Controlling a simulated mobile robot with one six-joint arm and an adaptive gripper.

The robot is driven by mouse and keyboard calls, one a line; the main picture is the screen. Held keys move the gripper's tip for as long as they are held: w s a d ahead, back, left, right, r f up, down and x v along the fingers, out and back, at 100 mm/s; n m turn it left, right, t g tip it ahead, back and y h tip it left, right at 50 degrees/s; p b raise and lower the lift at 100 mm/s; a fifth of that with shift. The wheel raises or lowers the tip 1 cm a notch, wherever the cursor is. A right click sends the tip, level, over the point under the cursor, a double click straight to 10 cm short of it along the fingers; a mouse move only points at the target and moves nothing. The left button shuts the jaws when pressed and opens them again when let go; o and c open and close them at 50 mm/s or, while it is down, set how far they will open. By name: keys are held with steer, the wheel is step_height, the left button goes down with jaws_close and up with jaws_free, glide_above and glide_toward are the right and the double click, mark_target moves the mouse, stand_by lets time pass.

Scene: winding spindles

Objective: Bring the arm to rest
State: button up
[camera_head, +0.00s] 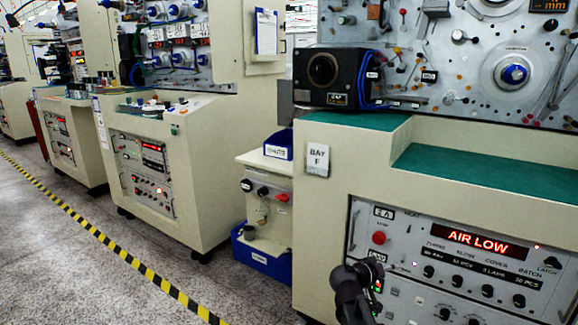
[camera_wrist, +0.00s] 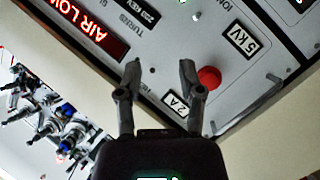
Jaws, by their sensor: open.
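My gripper (camera_wrist: 158,75) is open and empty in the wrist view, its two dark fingers apart in front of a grey control panel (camera_wrist: 215,40). In the head view my dark arm (camera_head: 355,292) reaches up at the bottom, in front of the left part of the same panel (camera_head: 410,226). The gripper's fingertips cannot be made out clearly there. A red button (camera_wrist: 209,78) lies beyond the right finger in the wrist view; it also shows in the head view (camera_head: 379,238). I cannot tell whether the fingers touch the panel.
A red display (camera_head: 471,240) reads AIR LOW. Green mats (camera_head: 480,172) lie on the cream machine marked BAY F (camera_head: 317,160). A small cabinet with a blue bin (camera_head: 278,146) stands left of it. Yellow-black floor tape (camera_head: 115,245) borders clear speckled floor at left.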

steer(key=s+a+f+n+g+y+p, duration=0.1)
steer(key=s+a+f+n+g+y, duration=0.2)
steer(key=s+a+f+g+y, duration=0.8)
steer(key=s+a+r+t+y+p, duration=0.1)
steer(key=s+r+p, duration=0.1)
steer(key=r+p, duration=1.5)
steer(key=s+r+t+p, duration=0.2)
steer(key=r+p, duration=1.6)
steer(key=p, duration=0.2)
steer(key=shift+s+a+r+y, duration=0.15)
steer(key=shift+a+r+y, duration=0.15)
steer(key=shift+a+y, duration=0.1)
steer(key=shift+d, duration=0.1)
stand_by(0.4)
